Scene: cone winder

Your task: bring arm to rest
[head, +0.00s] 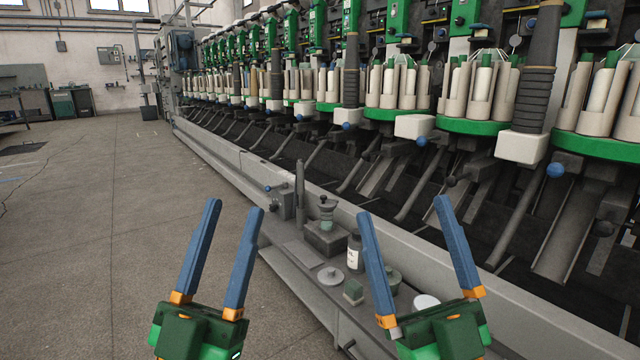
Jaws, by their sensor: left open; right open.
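My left gripper (227,228) is at the lower left of the head view, its two blue fingers apart with nothing between them. Behind it are the grey floor and the edge of the machine's front ledge. My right gripper (402,212) is at the lower right, its blue fingers spread wide and empty. It shows in front of the ledge with small items; whether it touches any of them cannot be told. Both grippers point up and away from me, with green bodies and orange finger mounts.
A long cone winder (440,125) with green bobbin carousels runs from the right into the distance. Its grey ledge (300,250) holds a dark bottle (355,252), a block with a knobbed spindle (326,236) and small discs. Open floor (90,230) lies to the left.

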